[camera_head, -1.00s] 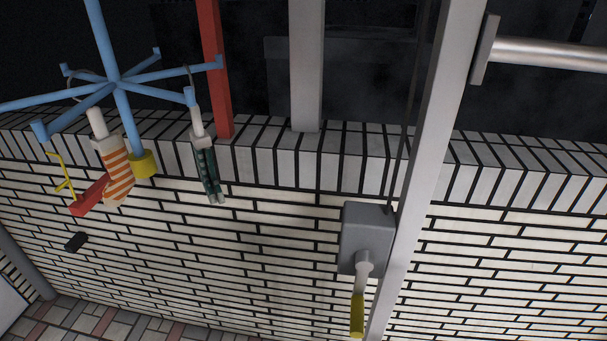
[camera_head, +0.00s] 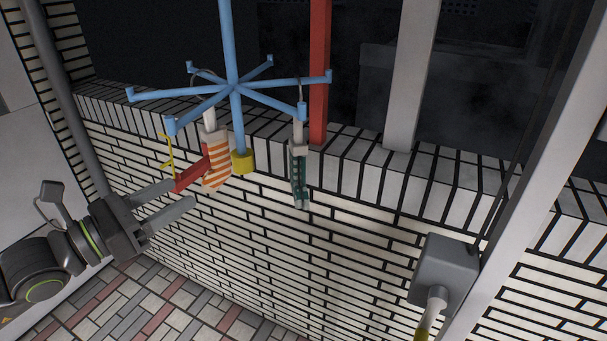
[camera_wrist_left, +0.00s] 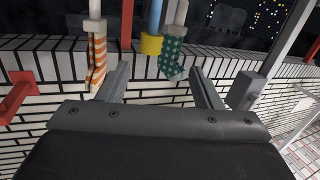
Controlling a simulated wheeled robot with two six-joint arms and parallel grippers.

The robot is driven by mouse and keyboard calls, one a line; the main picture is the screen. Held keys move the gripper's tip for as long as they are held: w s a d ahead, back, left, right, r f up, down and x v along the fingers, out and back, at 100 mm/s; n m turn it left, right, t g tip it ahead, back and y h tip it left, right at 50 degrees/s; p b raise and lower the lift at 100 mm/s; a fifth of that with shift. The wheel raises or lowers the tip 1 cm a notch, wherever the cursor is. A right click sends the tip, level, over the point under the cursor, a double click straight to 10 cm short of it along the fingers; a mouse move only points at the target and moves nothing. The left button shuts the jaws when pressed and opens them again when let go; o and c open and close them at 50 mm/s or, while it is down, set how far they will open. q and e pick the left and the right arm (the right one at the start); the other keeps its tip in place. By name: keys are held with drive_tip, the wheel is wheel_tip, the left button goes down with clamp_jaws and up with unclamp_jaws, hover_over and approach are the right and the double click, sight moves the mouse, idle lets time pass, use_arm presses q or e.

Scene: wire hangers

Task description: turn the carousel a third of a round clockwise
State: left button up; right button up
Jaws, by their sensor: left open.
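The carousel (camera_head: 232,88) is a blue post with several blue spokes ending in upturned tips, and a yellow knob (camera_head: 243,162) at its lower end. An orange-striped sock (camera_head: 217,166) hangs at its left front and a dark green sock (camera_head: 299,178) at its right. In the left wrist view the striped sock (camera_wrist_left: 97,58), the yellow knob (camera_wrist_left: 151,44) and the green dotted sock (camera_wrist_left: 171,58) show beyond the fingers. My left gripper (camera_head: 182,200) is open and empty, below and left of the carousel, apart from the knob in the head view. My right gripper is not in view.
A red post (camera_head: 319,75) and a grey post (camera_head: 410,75) stand right of the carousel. A grey box with a lever (camera_head: 445,270) is at lower right. A red bar (camera_head: 190,176) and a yellow hook (camera_head: 168,155) are near my left fingers. White brick wall lies behind.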

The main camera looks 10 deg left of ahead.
use_arm(q)
drive_tip(key=b, duration=0.1)
approach(251, 155)
drive_tip(key=shift+y, duration=0.4)
drive_tip(key=x, duration=0.3)
drive_tip(key=p+x, duration=0.1)
drive_tip(key=x, duration=0.2)
drive_tip(key=w+a+p+x, duration=0.1)
drive_tip(key=x, duration=0.2)
drive_tip(key=shift+w+d+f, duration=0.1)
drive_tip(key=shift+w+f, duration=0.15)
drive_tip(key=shift+f, duration=0.1)
drive_tip(key=shift+p+x, duration=0.4)
drive_tip(key=shift+x, duration=0.4)
drive_tip(key=shift+f, duration=0.1)
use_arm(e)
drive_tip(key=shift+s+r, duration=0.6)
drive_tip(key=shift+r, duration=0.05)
use_arm(q)
clamp_jaws()
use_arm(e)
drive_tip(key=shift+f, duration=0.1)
